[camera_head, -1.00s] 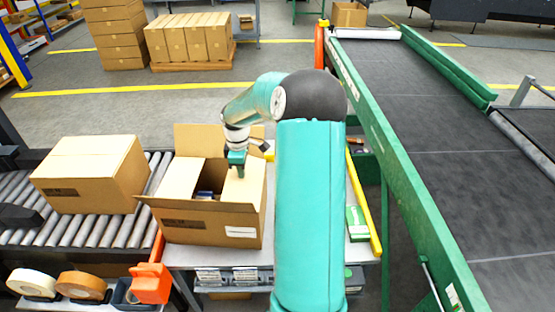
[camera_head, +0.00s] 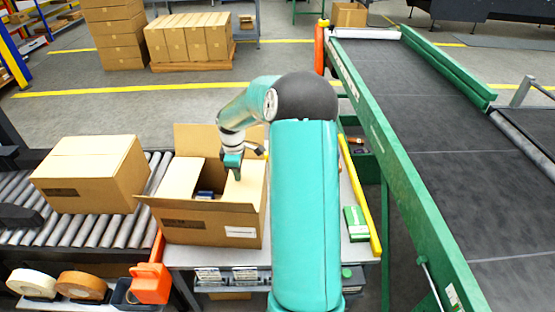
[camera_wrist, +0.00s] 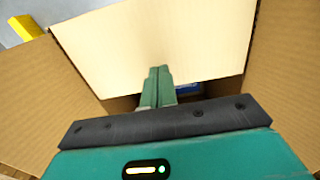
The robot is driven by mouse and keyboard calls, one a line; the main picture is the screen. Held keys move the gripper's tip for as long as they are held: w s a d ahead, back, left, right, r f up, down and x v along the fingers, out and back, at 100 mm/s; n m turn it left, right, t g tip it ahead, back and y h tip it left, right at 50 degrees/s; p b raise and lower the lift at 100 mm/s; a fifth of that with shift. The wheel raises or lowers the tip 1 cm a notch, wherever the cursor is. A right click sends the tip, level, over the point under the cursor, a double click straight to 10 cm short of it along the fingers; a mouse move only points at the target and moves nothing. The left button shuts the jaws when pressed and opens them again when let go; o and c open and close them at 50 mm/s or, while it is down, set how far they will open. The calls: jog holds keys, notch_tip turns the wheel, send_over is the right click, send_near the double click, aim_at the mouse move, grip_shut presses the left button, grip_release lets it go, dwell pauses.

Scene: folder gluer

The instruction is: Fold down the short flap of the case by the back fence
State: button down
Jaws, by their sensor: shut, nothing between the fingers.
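The open case (camera_head: 210,222) stands on the grey bench in the head view. One panel (camera_head: 194,140) stands up at its far side. A pale flap (camera_head: 178,180) lies inward over the left of the opening, and another pale flap (camera_head: 247,190) lies at the right. My gripper (camera_head: 234,175) is shut and empty, its tip low at the right flap's inner edge. In the wrist view the shut fingers (camera_wrist: 160,72) overlap the lower edge of a pale flap (camera_wrist: 150,40); contact is unclear. A small blue item (camera_wrist: 187,88) shows inside the case.
A closed case (camera_head: 90,172) sits on the roller conveyor to the left. A yellow rail (camera_head: 360,195) runs along the bench's right side, with a green-and-white box (camera_head: 357,222) beside it. Tape rolls (camera_head: 82,285) and an orange tape dispenser (camera_head: 150,283) are in front.

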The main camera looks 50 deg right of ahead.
notch_tip(320, 180, up, 8)
jog(key=shift+r, duration=0.2)
dwell(0.4)
dwell(0.7)
jog(key=s+a+r+m+t+h, duration=0.1)
jog(key=s+a+r, duration=0.2)
jog(key=a+r, duration=0.45)
jog(key=s+a+r+m+t+h, duration=0.1)
jog(key=s+a+r+m, duration=0.2)
jog(key=a, duration=0.8)
jog(key=s+a+r+m+t+y, duration=0.2)
jog(key=s+a+r+m+t, duration=0.1)
jog(key=s+a, duration=1)
jog(key=shift+s+r+t, duration=0.3)
jog(key=shift+s+r, duration=0.15)
jog(key=shift+s, duration=0.3)
